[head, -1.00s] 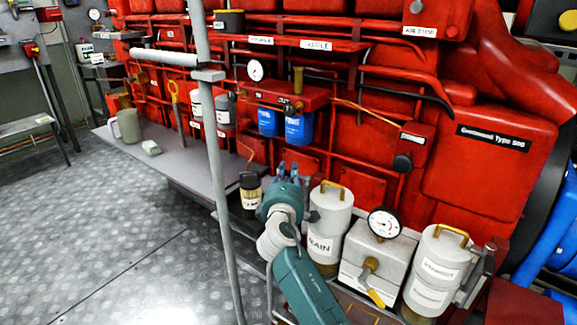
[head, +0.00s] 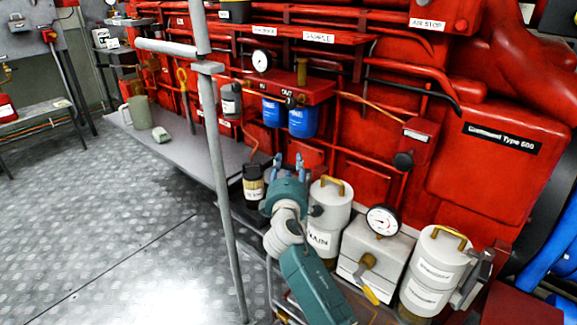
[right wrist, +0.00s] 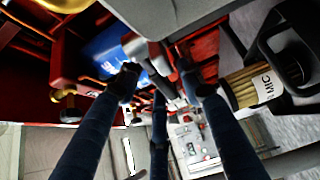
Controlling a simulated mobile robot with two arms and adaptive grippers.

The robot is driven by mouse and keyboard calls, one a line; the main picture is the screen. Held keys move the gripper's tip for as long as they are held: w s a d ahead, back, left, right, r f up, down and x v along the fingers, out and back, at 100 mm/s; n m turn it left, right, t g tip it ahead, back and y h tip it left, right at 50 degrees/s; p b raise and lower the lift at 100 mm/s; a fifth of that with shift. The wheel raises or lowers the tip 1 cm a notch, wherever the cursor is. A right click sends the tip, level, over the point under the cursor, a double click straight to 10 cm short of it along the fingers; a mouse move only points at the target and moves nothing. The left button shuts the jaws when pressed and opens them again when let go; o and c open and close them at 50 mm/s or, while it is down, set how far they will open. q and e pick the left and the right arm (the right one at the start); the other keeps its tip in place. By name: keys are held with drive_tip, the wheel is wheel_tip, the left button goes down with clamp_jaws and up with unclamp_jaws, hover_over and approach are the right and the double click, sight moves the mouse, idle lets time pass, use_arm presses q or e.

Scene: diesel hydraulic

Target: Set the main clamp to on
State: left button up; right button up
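I cannot tell for certain which part is the main clamp. A white canister (head: 330,205) with a brass handle stands just right of my right gripper (head: 289,163); its label is partly hidden and ends in "AIN". A small dark fitting (head: 316,211) is on its left side. A second white canister (head: 436,262) has a grey lever-like bracket (head: 474,278) on its right side. My right gripper's fingers are spread and empty, between the dark jar (head: 253,185) and the first canister. In the right wrist view its fingers (right wrist: 160,85) are apart. My left gripper is out of view.
A white box with a gauge (head: 382,221) and a yellow-handled valve (head: 368,262) stands between the canisters. Blue filters (head: 303,121) hang on the red engine behind. A grey post (head: 212,150) rises left of my arm. The patterned floor (head: 110,250) at left is clear.

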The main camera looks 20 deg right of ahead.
drive_tip(key=shift+s+a, duration=0.1)
drive_tip(key=v, duration=1.1)
drive_tip(key=shift+s, duration=0.35)
